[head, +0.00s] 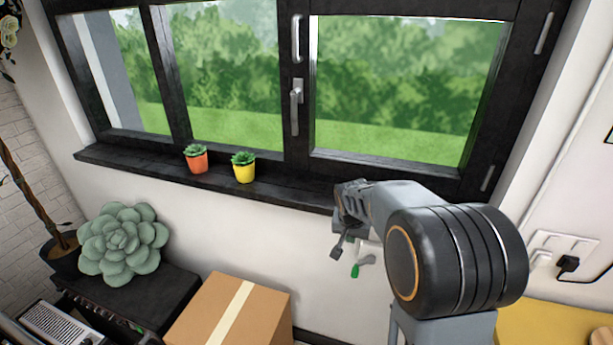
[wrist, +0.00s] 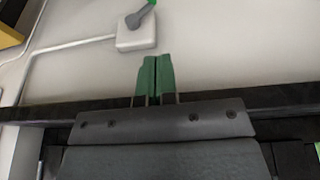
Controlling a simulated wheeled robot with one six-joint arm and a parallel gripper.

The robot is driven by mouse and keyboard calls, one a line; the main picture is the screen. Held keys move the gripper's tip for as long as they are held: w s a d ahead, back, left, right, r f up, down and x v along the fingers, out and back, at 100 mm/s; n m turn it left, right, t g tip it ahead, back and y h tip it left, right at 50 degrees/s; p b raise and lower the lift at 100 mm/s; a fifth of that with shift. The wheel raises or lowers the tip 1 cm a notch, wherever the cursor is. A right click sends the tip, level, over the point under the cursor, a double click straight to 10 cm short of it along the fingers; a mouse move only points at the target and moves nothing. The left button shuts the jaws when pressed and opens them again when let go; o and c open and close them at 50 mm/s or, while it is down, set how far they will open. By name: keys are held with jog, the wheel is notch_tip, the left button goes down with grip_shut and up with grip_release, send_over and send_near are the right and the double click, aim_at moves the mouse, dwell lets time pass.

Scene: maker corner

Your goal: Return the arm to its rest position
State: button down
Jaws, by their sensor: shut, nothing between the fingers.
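My arm reaches in from the lower right of the head view, and its end is in front of the wall just below the window sill. My gripper (wrist: 157,60) shows in the wrist view with its two green fingers together and nothing between them. In the head view my gripper (head: 336,253) is small and partly hidden by my own wrist. A grey lever with a green tip (head: 366,259) is close to the right of it. The lever also shows at the top of the wrist view (wrist: 139,17), on a white wall box (wrist: 136,38), apart from the fingers.
The dark window sill (head: 130,158) runs behind my wrist. An orange pot (head: 197,165) and a yellow pot (head: 244,173) stand on it to the left. A cardboard box (head: 205,310) and a large succulent (head: 123,242) are lower left. A wall socket (head: 565,255) is at right.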

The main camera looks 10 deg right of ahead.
jog(key=s+a+r+n+y, duration=0.1)
jog(key=s+a+r+n, duration=0.2)
jog(key=s, duration=0.6)
jog(key=s+a+r+n+t+y, duration=0.1)
jog(key=s+a+r+n, duration=0.2)
jog(key=s, duration=0.6)
jog(key=shift+s+a+r, duration=0.3)
jog(key=shift+s+a, duration=0.1)
jog(key=shift+a, duration=0.55)
jog(key=shift+a, duration=0.15)
